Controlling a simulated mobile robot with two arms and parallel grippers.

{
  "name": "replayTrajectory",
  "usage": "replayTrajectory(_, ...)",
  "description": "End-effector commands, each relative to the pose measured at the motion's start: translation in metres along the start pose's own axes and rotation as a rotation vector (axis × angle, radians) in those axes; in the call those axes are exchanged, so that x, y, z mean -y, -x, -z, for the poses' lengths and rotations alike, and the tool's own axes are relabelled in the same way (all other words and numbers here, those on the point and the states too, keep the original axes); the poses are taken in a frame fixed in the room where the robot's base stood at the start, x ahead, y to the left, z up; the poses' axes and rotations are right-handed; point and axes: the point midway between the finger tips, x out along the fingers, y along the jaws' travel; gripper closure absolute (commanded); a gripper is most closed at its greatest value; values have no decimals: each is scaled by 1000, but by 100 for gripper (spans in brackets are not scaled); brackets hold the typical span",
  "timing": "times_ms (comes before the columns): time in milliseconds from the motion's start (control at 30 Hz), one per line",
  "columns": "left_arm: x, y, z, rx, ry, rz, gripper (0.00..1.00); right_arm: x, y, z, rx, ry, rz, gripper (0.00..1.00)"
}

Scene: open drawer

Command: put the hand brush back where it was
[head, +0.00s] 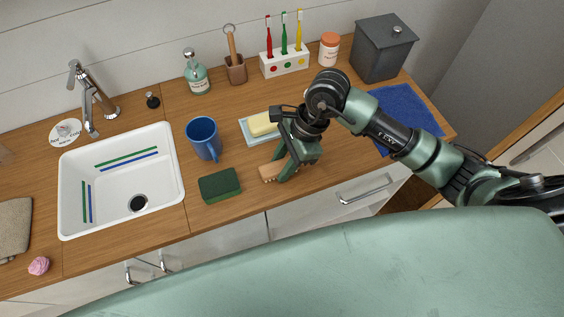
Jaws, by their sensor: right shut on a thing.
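The hand brush (269,173) has a light wooden body and is partly hidden by my right gripper (285,172). My right gripper is shut on it, near the front part of the wooden counter, between the green sponge and the drawer-side edge. I cannot tell whether the brush touches the counter. My left gripper is not in view.
A dark green sponge (220,185), a blue mug (204,138) and a yellow soap on a dish (262,125) are close by. A white sink (122,181) is at left. A blue cloth (407,112) and a grey canister (382,50) are at right. A toothbrush holder (284,63) stands behind.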

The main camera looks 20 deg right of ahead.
Motion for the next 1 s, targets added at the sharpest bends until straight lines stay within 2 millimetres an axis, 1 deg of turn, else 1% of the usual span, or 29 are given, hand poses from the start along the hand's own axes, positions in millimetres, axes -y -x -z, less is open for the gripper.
replayTrajectory(33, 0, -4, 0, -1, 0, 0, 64, 0, -3, 1, 0, 1, 0, 100)
replayTrajectory(67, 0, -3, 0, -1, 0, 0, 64, 0, -2, 1, 0, 0, 0, 65)
replayTrajectory(100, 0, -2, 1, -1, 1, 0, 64, 0, -2, 0, 0, 0, 0, 54)
replayTrajectory(133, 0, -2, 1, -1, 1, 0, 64, 0, -1, 0, 0, 0, 0, 46)
replayTrajectory(433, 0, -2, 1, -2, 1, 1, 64, 0, -1, 0, 0, 0, 0, 46)
replayTrajectory(533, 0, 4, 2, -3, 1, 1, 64, 0, 4, -2, 0, 0, 0, 46)
replayTrajectory(567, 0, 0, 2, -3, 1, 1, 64, 1, 4, 0, 0, 0, 2, 46)
replayTrajectory(667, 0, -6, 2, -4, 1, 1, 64, 2, 19, 1, -2, 3, 6, 46)
replayTrajectory(1000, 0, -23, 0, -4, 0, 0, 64, 2, 91, 1, -2, 1, 6, 46)
